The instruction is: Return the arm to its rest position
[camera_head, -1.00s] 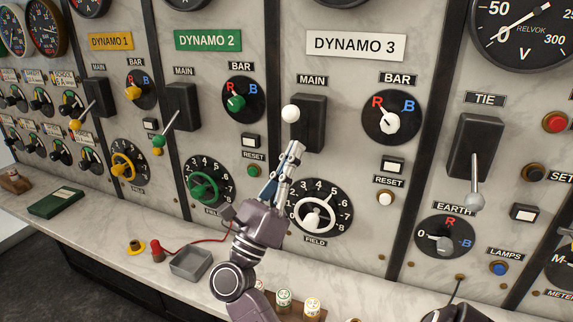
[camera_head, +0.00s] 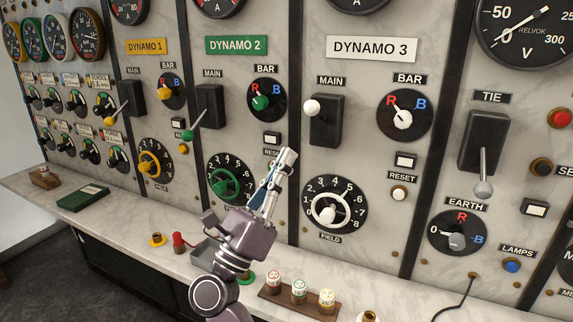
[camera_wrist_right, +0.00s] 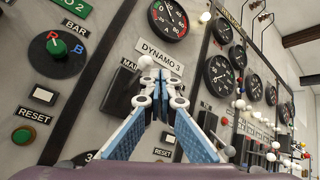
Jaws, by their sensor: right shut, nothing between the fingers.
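My right gripper (camera_head: 285,158) is shut and empty. It points up in front of the marble switchboard, left of the DYNAMO 3 main switch (camera_head: 327,124) and apart from its white knob. In the right wrist view its fingertips (camera_wrist_right: 160,84) meet in front of the DYNAMO 3 panel (camera_wrist_right: 120,60). My right arm comes up from the lower edge and hides part of the grey tray (camera_head: 206,248) on the ledge. My left gripper is not in view.
The ledge (camera_head: 130,215) holds a rack (camera_head: 287,302) with several coloured-top pieces, a red-topped post (camera_head: 178,241) and a green book (camera_head: 83,197). The DYNAMO 2 main switch (camera_head: 210,108) and TIE switch (camera_head: 484,145) stick out from the board.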

